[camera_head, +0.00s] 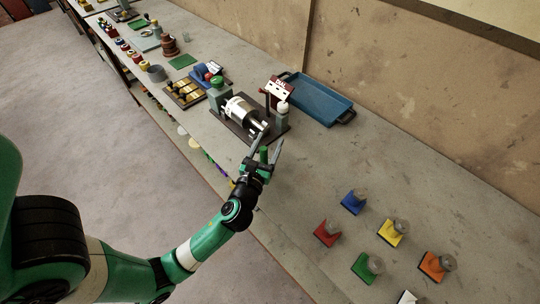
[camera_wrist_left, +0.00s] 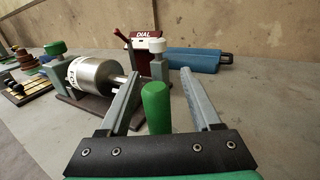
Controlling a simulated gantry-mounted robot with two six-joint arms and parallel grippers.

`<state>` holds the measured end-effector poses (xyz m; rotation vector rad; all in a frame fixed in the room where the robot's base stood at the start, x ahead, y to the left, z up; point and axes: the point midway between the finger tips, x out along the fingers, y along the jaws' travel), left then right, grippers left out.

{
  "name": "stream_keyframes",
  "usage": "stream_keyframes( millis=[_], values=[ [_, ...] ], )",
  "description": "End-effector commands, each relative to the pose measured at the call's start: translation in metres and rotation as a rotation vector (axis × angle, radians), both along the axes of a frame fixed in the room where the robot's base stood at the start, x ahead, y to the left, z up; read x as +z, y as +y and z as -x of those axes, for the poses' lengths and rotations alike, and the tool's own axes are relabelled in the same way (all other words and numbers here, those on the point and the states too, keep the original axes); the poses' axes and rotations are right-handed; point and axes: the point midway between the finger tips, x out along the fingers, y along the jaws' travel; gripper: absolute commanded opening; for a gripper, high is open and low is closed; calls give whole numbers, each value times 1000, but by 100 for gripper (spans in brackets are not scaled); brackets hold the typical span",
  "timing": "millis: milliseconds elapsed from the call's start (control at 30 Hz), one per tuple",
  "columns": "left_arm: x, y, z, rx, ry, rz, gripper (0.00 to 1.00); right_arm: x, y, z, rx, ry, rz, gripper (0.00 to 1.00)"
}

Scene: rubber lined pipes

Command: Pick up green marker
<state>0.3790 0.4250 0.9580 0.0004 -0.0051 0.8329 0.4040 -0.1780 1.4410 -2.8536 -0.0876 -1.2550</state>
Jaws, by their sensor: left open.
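The green marker (camera_head: 264,154) looks like a small upright green cylinder with a rounded top. In the wrist view the green marker (camera_wrist_left: 156,107) stands between the two grey fingers, nearer their base than their tips. My left gripper (camera_head: 269,144) is open around it, with a visible gap on each side. The left gripper (camera_wrist_left: 160,76) also shows in the wrist view, its fingers reaching past the marker. The marker's lower end is hidden behind the gripper's black palm. My right gripper is in neither view.
A silver cylinder (camera_head: 241,113) on a dark base stands just beyond my left gripper, with a red DIAL box (camera_head: 281,90). A blue tray (camera_head: 318,101) lies by the wall. Colored square blocks with clear knobs, such as the blue one (camera_head: 354,202), stand at right. Bench between is clear.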

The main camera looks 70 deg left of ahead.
Motion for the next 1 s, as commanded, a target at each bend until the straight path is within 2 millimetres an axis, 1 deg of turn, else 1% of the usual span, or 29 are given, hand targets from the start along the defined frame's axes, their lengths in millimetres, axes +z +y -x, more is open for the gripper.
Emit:
stream_keyframes(
  millis=[200, 367, 500, 567, 900, 967, 1000],
  values=[
    [0, 1, 0, 0, 1, 1, 65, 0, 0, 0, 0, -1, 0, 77],
    [0, 1, 0, -1, 1, 1, 36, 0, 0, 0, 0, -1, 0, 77],
    [0, 1, 0, -1, 1, 1, 11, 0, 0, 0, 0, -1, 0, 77],
    [0, 1, 0, -1, 1, 1, 0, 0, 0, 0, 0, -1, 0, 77],
    [0, 1, 0, -1, 1, 1, 0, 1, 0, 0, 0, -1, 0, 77],
    [5, 0, 0, -1, 1, 1, 0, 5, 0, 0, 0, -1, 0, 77],
    [10, 0, 0, -1, 0, 1, 0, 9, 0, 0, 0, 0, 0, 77]
  ],
)
